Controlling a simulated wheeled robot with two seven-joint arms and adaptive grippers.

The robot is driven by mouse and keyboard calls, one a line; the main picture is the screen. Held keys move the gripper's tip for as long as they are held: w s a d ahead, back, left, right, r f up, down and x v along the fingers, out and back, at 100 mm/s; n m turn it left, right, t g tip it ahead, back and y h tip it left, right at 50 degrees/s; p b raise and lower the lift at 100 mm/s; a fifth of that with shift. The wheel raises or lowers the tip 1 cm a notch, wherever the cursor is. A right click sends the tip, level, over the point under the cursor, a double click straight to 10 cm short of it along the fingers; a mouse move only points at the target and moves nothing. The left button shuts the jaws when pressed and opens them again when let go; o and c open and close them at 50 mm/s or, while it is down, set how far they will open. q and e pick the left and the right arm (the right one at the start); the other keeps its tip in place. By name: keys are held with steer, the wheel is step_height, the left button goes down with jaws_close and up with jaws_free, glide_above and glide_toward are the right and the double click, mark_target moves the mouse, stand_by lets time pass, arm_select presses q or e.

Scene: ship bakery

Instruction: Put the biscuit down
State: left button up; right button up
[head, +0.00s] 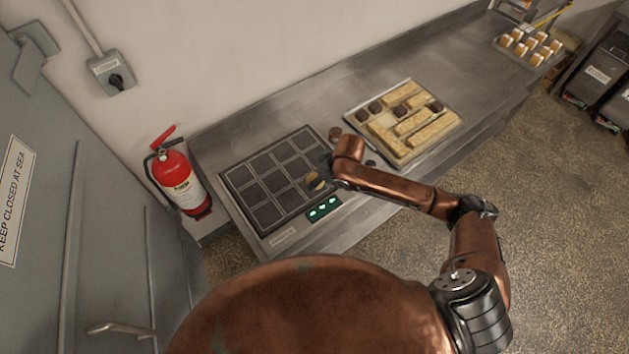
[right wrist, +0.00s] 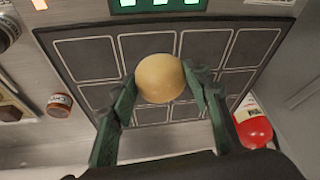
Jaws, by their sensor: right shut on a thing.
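A round pale biscuit (right wrist: 160,78) sits between the fingertips of my right gripper (right wrist: 168,85) in the right wrist view. The gripper is shut on it. Behind it is a dark panel (right wrist: 75,62) marked with outlined squares; I cannot tell whether the biscuit touches it. In the head view the biscuit (head: 316,182) shows at the right part of the dark panel (head: 262,186), partly covered by my right gripper (head: 322,180). My left gripper is not in view.
A tray (head: 358,123) of long pale bars and dark pieces lies to the right of the panel. Green lights (head: 323,208) are at its front edge. A small jar (head: 335,133) stands behind my right arm. A red fire extinguisher (head: 180,182) is at the left.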

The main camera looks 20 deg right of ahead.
steer(key=w+f, duration=0.2)
steer(key=f, duration=0.1)
steer(key=shift+w+a, duration=0.1)
steer(key=shift+w, duration=0.2)
steer(key=shift+w+f, duration=0.15)
steer(key=shift+f, duration=0.05)
step_height(320, 180, down, 3)
steer(key=shift+w+r+p, duration=0.1)
steer(key=shift+w+p, duration=0.05)
steer(key=shift+p, duration=0.45)
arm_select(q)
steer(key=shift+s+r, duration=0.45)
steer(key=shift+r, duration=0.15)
arm_select(e)
steer(key=shift+f, duration=0.35)
steer(key=shift+f, duration=0.1)
steer(key=o, duration=1.1)
arm_select(q)
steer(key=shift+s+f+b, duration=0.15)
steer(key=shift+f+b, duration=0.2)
steer(key=shift+b, duration=0.05)
arm_select(e)
steer(key=v, duration=1.2)
